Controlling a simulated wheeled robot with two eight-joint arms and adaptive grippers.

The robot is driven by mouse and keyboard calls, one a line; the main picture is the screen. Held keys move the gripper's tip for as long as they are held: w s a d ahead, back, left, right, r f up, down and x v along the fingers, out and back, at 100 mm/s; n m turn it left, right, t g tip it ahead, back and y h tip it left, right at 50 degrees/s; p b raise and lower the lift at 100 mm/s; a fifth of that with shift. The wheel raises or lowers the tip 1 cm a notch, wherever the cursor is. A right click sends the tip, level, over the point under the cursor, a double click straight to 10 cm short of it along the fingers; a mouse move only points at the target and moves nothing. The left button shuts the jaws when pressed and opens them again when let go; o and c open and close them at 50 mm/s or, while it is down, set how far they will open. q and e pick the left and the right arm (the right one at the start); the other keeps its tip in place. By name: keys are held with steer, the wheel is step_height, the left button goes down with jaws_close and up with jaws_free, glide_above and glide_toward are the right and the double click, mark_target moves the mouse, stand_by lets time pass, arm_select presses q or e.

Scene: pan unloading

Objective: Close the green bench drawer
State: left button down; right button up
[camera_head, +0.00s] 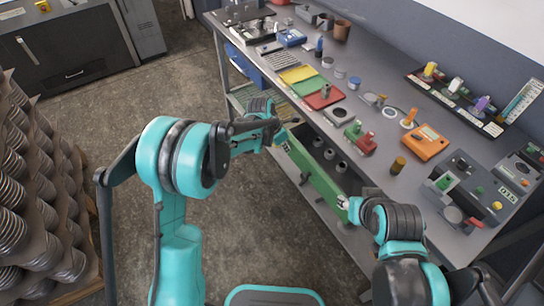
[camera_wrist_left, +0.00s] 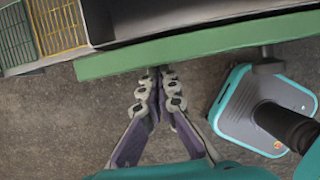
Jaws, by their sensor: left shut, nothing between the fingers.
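The green bench drawer (camera_head: 313,173) stands pulled out from under the workbench, its long green front facing my base. Round containers show inside it. A dark handle (camera_head: 305,178) shows on the front. My left gripper (camera_head: 284,138) is at the far end of the green front. In the left wrist view, my left gripper (camera_wrist_left: 159,72) is shut and empty, its tips at the lower edge of the green front (camera_wrist_left: 180,50); I cannot tell whether they touch. My right gripper (camera_head: 345,204) is at the near end of the front; its fingers are too small to read.
The grey workbench (camera_head: 380,185) above holds colored trays, an orange box (camera_head: 426,142), cups and devices. A rack of stacked round parts (camera_head: 35,190) stands at the left. A dark cabinet (camera_head: 65,45) is at the back left. The concrete floor between is clear.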

arm_select(q)
steer(key=w+d, duration=0.2)
steer(key=d, duration=0.1)
steer(key=w+d, duration=0.2)
steer(key=d, duration=0.1)
steer(key=w+d, duration=0.2)
steer(key=d, duration=0.1)
steer(key=shift+w+p, duration=0.35)
steer(key=shift+p, duration=0.05)
steer(key=shift+d, duration=0.1)
arm_select(e)
steer(key=shift+a+r, duration=0.15)
steer(key=shift+r, duration=0.4)
arm_select(q)
steer(key=shift+w, duration=0.1)
